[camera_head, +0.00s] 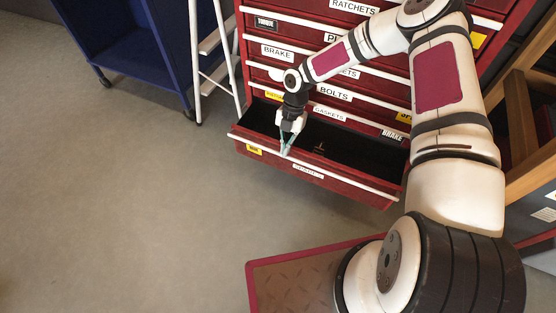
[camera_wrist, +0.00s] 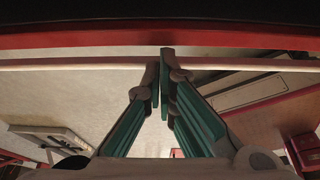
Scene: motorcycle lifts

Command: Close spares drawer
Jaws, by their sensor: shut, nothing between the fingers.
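The red spares drawer (camera_head: 340,184) is the lowest drawer in view on the tool cabinet, and it stands open. Its dark inside shows, and a white rail (camera_head: 355,182) runs along its front edge. The small white label on its front is too small to read. My gripper (camera_head: 286,151) points down at the left part of this front edge, fingers shut and empty. In the wrist view the closed fingertips (camera_wrist: 160,56) overlap the white rail (camera_wrist: 85,64), with a red strip beyond it. I cannot tell whether they touch the rail.
The red cabinet's upper drawers, labelled BRAKE, BOLTS (camera_head: 335,93) and GASKETS, look shut. A blue cart (camera_head: 118,45) and a white stepped frame (camera_head: 196,60) stand to the left. Wooden shelving (camera_head: 520,120) is at the right.

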